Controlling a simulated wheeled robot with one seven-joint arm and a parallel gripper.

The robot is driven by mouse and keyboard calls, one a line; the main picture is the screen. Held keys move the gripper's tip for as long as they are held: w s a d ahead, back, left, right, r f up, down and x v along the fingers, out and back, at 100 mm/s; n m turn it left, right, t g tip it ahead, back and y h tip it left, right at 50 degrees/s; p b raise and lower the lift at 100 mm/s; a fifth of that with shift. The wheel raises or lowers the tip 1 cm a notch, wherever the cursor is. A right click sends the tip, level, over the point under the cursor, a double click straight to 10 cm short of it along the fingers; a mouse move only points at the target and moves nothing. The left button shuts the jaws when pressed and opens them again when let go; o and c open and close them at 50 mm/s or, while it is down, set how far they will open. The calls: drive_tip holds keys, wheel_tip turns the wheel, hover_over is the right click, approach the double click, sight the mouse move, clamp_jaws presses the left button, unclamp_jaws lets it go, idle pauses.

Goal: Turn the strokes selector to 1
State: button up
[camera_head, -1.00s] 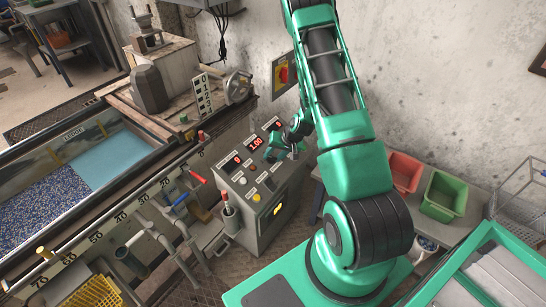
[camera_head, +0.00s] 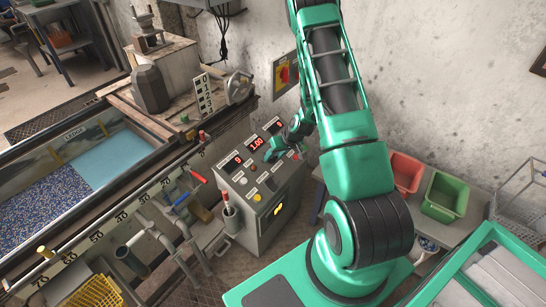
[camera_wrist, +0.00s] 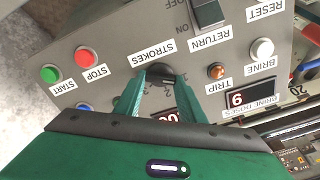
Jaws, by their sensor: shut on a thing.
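Red STOP (camera_wrist: 87,58) and green START (camera_wrist: 49,74) buttons sit beside the knob. The TRIP button (camera_wrist: 215,71), white BRINE button (camera_wrist: 262,48) and RETURN switch (camera_wrist: 208,12) are on the other side. Red displays (camera_head: 257,142) line the panel; the middle one reads 1.00.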

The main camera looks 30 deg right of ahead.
drive_tip(key=shift+w, duration=0.1)
drive_tip(key=o, duration=1)
drive_tip(key=shift+o, duration=0.2)
drive_tip(key=v, duration=1)
drive_tip(key=shift+s+r, duration=0.2)
drive_tip(key=shift+r, duration=0.15)
